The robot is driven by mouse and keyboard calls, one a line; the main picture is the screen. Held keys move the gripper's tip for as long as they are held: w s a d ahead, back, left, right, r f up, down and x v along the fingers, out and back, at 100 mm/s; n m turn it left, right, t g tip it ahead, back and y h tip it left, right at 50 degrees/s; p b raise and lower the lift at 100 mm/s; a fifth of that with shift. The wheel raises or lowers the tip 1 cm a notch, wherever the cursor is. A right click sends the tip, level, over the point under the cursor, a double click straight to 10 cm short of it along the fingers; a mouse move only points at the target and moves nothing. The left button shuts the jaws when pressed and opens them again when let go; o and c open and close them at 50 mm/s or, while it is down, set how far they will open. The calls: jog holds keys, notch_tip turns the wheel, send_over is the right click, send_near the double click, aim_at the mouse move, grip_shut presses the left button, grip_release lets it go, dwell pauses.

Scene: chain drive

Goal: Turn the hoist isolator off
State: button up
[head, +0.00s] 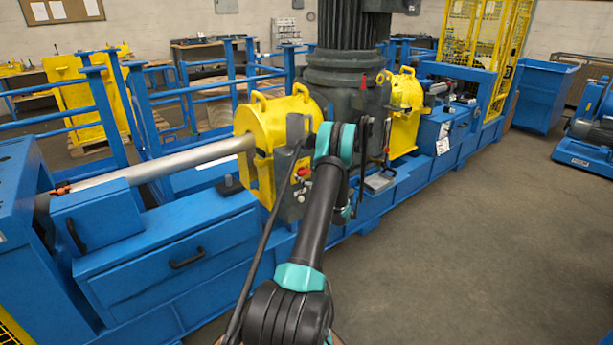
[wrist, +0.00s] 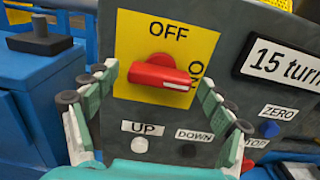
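The hoist isolator is a red rotary knob (wrist: 162,75) on a yellow plate (wrist: 135,37) in the wrist view. OFF is printed above the knob. A second label at its right is partly hidden and looks like ON. The knob's white mark points right, towards that label. My gripper (wrist: 155,72) is open, one finger on the left of the knob and one on the right, with visible gaps. I cannot tell how far the fingertips are from the panel. In the head view the grey control box (head: 290,205) is partly behind my arm.
Below the knob are a white UP button (wrist: 140,145), a DOWN label (wrist: 194,134) and a partly hidden red button. A blue ZERO button (wrist: 269,129) and a "15 turn" sign (wrist: 280,62) are at the right. Yellow housings (head: 259,130) and blue rails flank the box. The floor (head: 450,260) at right is clear.

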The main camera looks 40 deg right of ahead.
jog(key=c, duration=1)
jog(key=shift+c, duration=0.2)
jog(key=n, duration=0.4)
jog(key=shift+n, duration=0.4)
jog(key=n, duration=0.9)
jog(key=shift+n, duration=2.1)
